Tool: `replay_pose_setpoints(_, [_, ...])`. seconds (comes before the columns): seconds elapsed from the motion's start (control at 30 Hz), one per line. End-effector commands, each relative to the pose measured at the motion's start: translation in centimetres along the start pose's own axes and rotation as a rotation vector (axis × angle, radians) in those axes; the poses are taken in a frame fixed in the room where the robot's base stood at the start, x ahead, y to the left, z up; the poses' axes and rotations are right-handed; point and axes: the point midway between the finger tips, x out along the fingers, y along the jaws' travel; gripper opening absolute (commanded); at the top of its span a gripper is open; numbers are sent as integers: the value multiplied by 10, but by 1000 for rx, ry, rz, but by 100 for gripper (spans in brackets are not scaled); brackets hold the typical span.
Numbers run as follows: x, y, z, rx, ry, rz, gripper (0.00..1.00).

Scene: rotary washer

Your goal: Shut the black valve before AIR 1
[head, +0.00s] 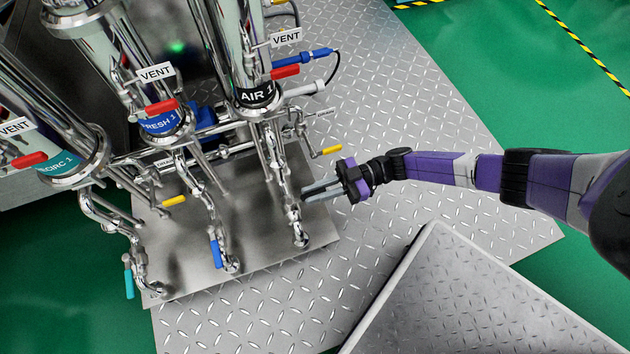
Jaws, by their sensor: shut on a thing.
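The AIR 1 tube has a black AIR 1 label (256,95) at its lower end. A shiny pipe (281,180) runs from under it down to an elbow (300,238) near the plate. My gripper (309,191) comes in from the right with its grey fingers close together at the right side of this pipe. It is shut on what appears to be the black valve's handle, which the fingers mostly hide. I cannot make out the handle's angle.
Near the AIR 1 pipe are a yellow drain handle (331,150) and a red vent handle (285,72). A blue handle (216,254) and a teal handle (128,281) hang on pipes to the left. The diamond-plate floor (400,120) is clear behind my arm.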

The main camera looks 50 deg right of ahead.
Motion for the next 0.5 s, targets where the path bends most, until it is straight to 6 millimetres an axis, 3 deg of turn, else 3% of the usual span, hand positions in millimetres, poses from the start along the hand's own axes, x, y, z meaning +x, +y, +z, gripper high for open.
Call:
replay_pose_setpoints(0.47, [-1,1,1,-1,-4,-12,0])
replay_pose_setpoints(0.5, [-1,1,1,-1,-4,-11,18])
